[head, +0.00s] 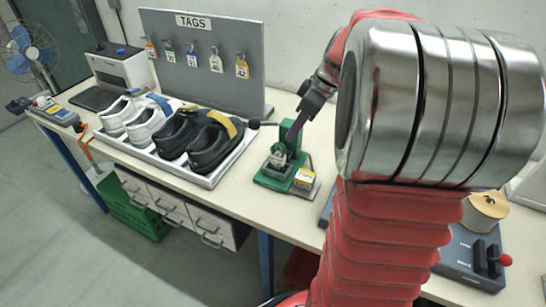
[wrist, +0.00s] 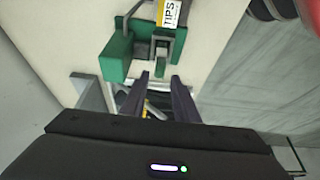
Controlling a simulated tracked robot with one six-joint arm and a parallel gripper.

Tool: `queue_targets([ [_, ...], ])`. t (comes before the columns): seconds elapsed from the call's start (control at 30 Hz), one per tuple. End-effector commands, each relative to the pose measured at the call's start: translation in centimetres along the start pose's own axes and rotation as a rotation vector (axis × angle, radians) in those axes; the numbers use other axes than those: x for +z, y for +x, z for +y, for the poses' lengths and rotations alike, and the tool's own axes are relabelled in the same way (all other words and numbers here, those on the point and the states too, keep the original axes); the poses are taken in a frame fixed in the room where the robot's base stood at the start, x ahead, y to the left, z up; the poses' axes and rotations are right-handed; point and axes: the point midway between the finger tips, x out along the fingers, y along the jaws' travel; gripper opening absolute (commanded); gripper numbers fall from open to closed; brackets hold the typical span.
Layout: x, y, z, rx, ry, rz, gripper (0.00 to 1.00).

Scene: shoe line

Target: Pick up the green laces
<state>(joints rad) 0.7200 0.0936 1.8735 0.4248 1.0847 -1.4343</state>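I cannot make out green laces as such in either view. A green bench device (head: 284,172) with a grey metal part stands on the table in the head view. It also shows in the wrist view (wrist: 116,60), with a smaller green piece (wrist: 161,69) beside its grey part. My gripper (wrist: 160,77) has two dark purple fingers spread apart, pointing at the device. I see no object clearly held between them. In the head view, my gripper (head: 292,136) is just above the device; its fingertips are hard to make out there.
A yellow box labelled TIPS (wrist: 168,14) adjoins the device. A tray (head: 206,181) of white and black shoes stands left of it. A grey board (head: 208,60) with hanging tags stands behind. A grey unit with a red knob (head: 504,260) is at right.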

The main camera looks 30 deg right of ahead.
Motion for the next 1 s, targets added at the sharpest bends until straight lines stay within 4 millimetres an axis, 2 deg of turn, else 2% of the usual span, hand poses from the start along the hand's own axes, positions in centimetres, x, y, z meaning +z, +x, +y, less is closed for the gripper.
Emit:
queue_targets([
  [0.23, -0.1, 0.1, -0.1, 0.0, 0.0, -0.001, 0.27],
  [0.37, -0.1, 0.9, -0.1, -0.001, -0.001, -0.001, 0.27],
  [0.8, -0.1, 7.3, -0.1, -0.002, -0.001, -0.002, 0.27],
  [1.0, -0.1, 8.6, -0.1, 0.0, -0.001, -0.001, 0.27],
])
